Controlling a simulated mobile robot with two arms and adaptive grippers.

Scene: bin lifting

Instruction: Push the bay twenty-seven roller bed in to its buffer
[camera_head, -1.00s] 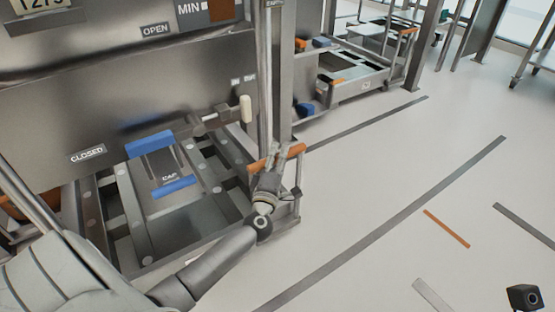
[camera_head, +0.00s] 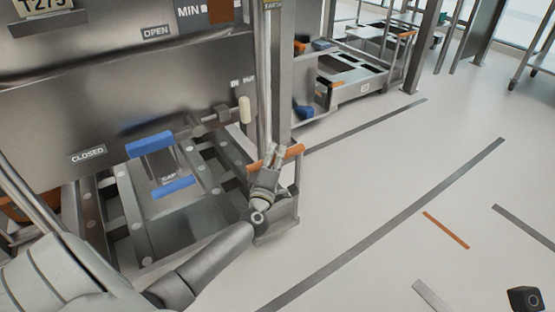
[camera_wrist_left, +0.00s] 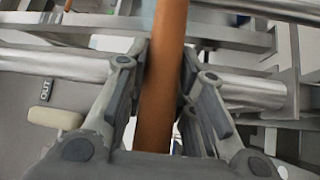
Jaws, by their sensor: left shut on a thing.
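The roller bed (camera_head: 215,150) is a low grey metal frame with rollers at the lower left of the head view, under a large grey machine housing. An orange bar handle (camera_head: 291,152) crosses its near right end. My left gripper (camera_head: 273,153) is shut on this orange handle. In the left wrist view the orange bar (camera_wrist_left: 163,80) runs upright between both fingers. The left arm reaches in from the bottom left and covers part of the bed's near side. The buffer cannot be made out. My right gripper is not in view.
A grey upright post (camera_head: 278,70) stands just behind the handle. A lever with a cream knob (camera_head: 245,110) sticks out above the bed. Another bed (camera_head: 365,85) with an orange handle stands further back.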

